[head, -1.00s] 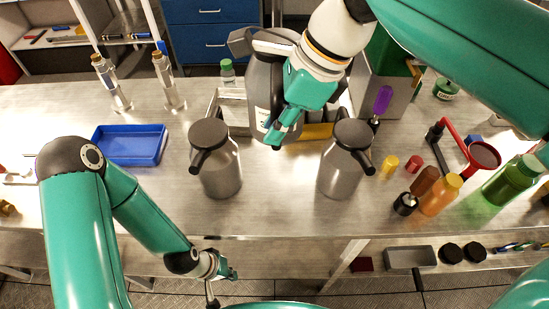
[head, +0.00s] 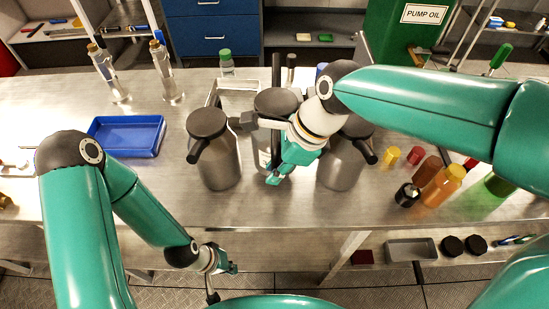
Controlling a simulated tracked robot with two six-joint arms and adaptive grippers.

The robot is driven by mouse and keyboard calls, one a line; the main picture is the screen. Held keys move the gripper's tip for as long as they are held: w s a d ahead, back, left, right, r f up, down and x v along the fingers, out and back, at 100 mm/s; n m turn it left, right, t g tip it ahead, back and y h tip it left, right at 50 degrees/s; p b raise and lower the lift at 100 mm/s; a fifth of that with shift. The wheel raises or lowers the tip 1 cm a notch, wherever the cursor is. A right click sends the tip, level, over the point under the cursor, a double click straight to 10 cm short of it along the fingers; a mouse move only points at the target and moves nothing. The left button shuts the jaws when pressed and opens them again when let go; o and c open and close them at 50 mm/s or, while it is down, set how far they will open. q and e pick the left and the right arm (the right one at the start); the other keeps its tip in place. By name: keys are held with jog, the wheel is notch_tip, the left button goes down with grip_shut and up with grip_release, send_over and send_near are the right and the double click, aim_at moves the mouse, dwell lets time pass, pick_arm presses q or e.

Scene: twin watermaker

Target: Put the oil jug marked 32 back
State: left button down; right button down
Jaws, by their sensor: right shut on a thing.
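Three grey metal jugs with dark lids stand in a row: a left jug (head: 222,165), a middle jug (head: 262,135) and a right jug (head: 340,170). My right gripper (head: 280,172) is shut on the middle jug, between the other two. A pale label shows on the middle jug's side, but no number is readable on any jug. My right wrist and gripper hide much of the middle jug and part of the right jug. I cannot tell whether the middle jug's base touches the bench. My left gripper (head: 226,265) hangs low before the bench's front edge, holding nothing visible.
A metal rack (head: 238,88) stands behind the jugs. A blue tray (head: 128,153) and two tall bottles are at left. An orange bottle (head: 443,187) and small caps are at right. A green cabinet marked PUMP OIL (head: 394,40) stands behind. The bench front left is clear.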

jog(key=shift+w+f, duration=0.1)
jog(key=shift+f, duration=1.85)
jog(key=c, duration=1.1)
grip_release()
jog(key=shift+f, duration=0.1)
jog(key=v, duration=1.2)
